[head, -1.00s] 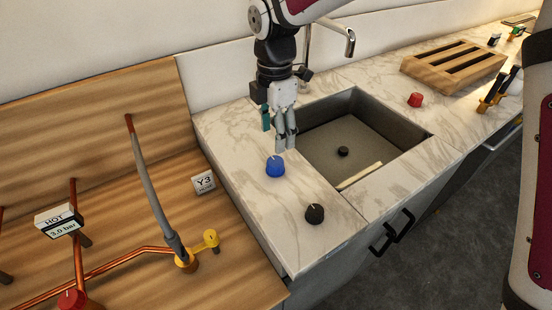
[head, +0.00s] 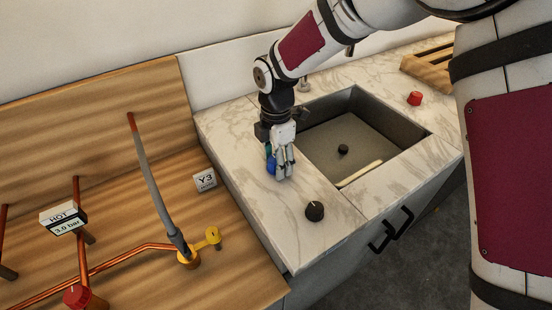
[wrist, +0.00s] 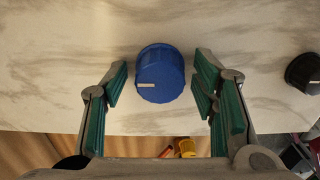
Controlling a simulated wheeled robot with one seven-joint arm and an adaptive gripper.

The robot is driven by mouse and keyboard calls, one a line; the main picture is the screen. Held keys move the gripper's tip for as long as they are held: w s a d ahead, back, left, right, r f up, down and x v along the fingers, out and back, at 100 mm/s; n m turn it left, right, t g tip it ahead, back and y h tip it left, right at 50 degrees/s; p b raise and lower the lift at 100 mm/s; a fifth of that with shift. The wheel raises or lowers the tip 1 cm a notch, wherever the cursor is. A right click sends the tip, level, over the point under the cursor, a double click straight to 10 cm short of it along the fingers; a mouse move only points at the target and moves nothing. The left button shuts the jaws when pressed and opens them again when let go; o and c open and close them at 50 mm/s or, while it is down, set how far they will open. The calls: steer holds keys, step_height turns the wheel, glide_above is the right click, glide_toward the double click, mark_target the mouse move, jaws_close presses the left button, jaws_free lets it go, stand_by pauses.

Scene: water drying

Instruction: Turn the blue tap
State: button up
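The blue tap (wrist: 160,74) is a round knob with a pale pointer mark, on the marble counter. In the wrist view it sits between the two green-padded fingers of my gripper (wrist: 160,95), with a gap on each side. The fingers are apart and hold nothing. In the head view my gripper (head: 279,172) is low over the counter at the tap, and the blue tap (head: 271,166) is partly hidden behind the fingers.
A black knob (head: 315,211) stands on the counter to the front right, and a red knob (head: 414,98) beyond the sink (head: 375,140). A wooden panel with copper pipes, a yellow valve (head: 212,237) and a Y3 label (head: 205,180) lies to the left.

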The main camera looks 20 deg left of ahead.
steer(key=c, duration=0.9)
steer(key=shift+o, duration=0.2)
steer(key=shift+m, duration=0.3)
steer(key=m+b, duration=0.1)
steer(key=m, duration=0.2)
steer(key=shift+m, duration=0.4)
steer(key=m, duration=0.9)
steer(key=shift+m, duration=2.2)
